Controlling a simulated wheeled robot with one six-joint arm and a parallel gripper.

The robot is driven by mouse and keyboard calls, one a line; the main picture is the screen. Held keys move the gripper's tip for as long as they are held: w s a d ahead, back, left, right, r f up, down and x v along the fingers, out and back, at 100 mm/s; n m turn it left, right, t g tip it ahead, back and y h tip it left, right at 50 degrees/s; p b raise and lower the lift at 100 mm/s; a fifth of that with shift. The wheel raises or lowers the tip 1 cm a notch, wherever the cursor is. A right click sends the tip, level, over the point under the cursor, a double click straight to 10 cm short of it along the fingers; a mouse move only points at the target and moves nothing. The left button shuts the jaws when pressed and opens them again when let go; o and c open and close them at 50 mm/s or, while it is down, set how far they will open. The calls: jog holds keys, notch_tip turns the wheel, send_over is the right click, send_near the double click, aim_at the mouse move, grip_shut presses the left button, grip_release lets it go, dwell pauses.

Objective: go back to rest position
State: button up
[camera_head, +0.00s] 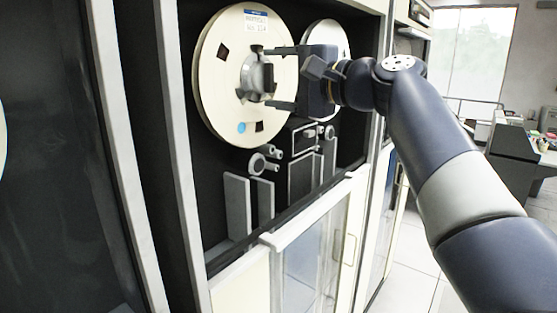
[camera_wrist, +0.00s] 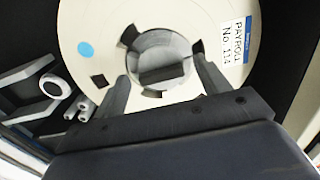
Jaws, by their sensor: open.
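My gripper (camera_head: 270,77) is open in front of the hub of the left tape reel in the head view. In the wrist view the two fingers of my gripper (camera_wrist: 160,90) stand apart, one on each side of the grey hub (camera_wrist: 160,65). I cannot tell whether the fingers touch the hub. The cream tape reel (camera_head: 222,95) sits upright on the dark face of the tape cabinet. Its label reads "PAYROLL No 114" in the wrist view (camera_wrist: 232,45). A blue dot (camera_wrist: 86,49) is also on the reel.
A second reel (camera_head: 327,38) is partly hidden behind my gripper. Rollers and guides (camera_head: 262,162) jut out below the reels. The cabinet's pale frame (camera_head: 180,130) and glass door (camera_head: 310,265) are close by. Open floor (camera_head: 410,265) and a desk (camera_head: 520,160) lie to the right.

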dwell(0.4)
jog(key=b+v, duration=0.2)
jog(key=v, duration=0.8)
jog(key=p+x, duration=0.2)
jog(key=x, duration=0.8)
jog(key=shift+w+a+r, duration=0.1)
jog(key=shift+a, duration=0.15)
jog(key=m+p, duration=0.2)
jog(key=m, duration=0.1)
jog(key=shift+d+r+p, duration=0.2)
jog(key=shift+p, duration=0.2)
jog(key=m+p, duration=0.4)
jog(key=m, duration=0.2)
jog(key=shift+r+m+p, duration=0.15)
jog(key=shift+m+p, duration=0.15)
jog(key=shift+m, duration=0.1)
jog(key=m+p, duration=0.4)
jog(key=m, duration=0.1)
jog(key=shift+w+d, duration=0.1)
jog(key=shift+d, duration=0.05)
jog(key=m+p, duration=0.1)
jog(key=m, duration=0.1)
jog(key=shift+m, duration=0.4)
jog(key=shift+f, duration=0.2)
